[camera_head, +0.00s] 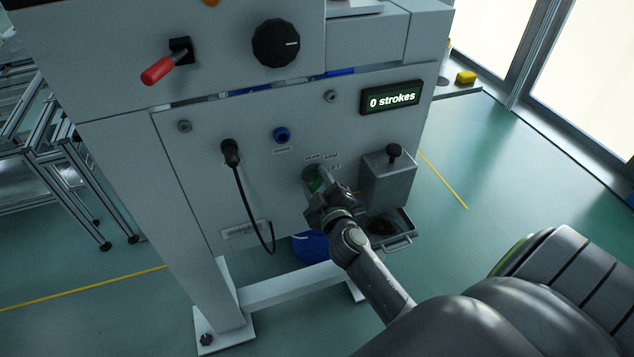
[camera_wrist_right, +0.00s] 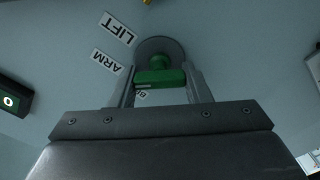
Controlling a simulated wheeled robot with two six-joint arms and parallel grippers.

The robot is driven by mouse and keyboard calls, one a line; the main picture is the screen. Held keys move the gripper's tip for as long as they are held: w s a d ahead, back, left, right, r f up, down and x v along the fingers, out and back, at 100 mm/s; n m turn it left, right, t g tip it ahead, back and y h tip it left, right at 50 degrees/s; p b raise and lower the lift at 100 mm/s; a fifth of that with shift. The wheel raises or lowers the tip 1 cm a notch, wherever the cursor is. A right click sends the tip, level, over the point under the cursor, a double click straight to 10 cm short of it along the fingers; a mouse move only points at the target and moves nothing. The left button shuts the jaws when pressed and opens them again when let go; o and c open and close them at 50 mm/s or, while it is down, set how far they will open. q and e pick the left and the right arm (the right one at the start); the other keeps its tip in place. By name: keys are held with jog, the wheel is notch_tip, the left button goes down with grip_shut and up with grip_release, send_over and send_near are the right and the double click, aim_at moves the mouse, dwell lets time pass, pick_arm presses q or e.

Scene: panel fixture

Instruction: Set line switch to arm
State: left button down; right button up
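The line switch is a green knob (camera_head: 314,180) with a bar-shaped grip on a round dark base, low on the grey front panel. It also shows in the right wrist view as a green bar (camera_wrist_right: 160,77). Labels ARM (camera_wrist_right: 107,61) and LIFT (camera_wrist_right: 118,28) stand beside it, and a third label is partly hidden behind the bar. My right gripper (camera_wrist_right: 162,80) has one finger at each end of the bar and appears shut on it. Which label the switch points to I cannot tell. My left gripper is not in view.
A red-handled lever (camera_head: 160,70) and a black dial (camera_head: 276,43) are higher up. A black plug with a hanging cable (camera_head: 240,185) and a blue button (camera_head: 282,135) sit left of the switch. A metal box (camera_head: 388,180) projects close on its right. A display (camera_head: 391,98) reads 0 strokes.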

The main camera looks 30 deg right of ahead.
jog(key=o, duration=0.4)
jog(key=shift+o, duration=0.2)
jog(key=b+v, duration=0.1)
jog(key=v, duration=1.6)
jog(key=shift+s+b, duration=0.25)
jog(key=shift+b, duration=0.05)
jog(key=shift+f, duration=0.15)
jog(key=s+f+m+g+y+p, duration=0.1)
jog(key=s+f+m+g, duration=0.2)
jog(key=f, duration=1.2)
jog(key=s+f+g+y, duration=0.25)
jog(key=f+g, duration=0.25)
jog(key=f, duration=1.1)
jog(key=s+d+f+m+g, duration=0.1)
jog(key=s+f+g, duration=0.3)
jog(key=s+f, duration=0.4)
jog(key=s+d+f+m+g+p, duration=0.1)
jog(key=s+f+g, duration=0.3)
jog(key=s, duration=1.1)
notch_tip(320, 180, down, 4)
jog(key=shift+s+r+m, duration=0.1)
jog(key=shift+s+m, duration=0.1)
jog(key=shift+m, duration=0.7)
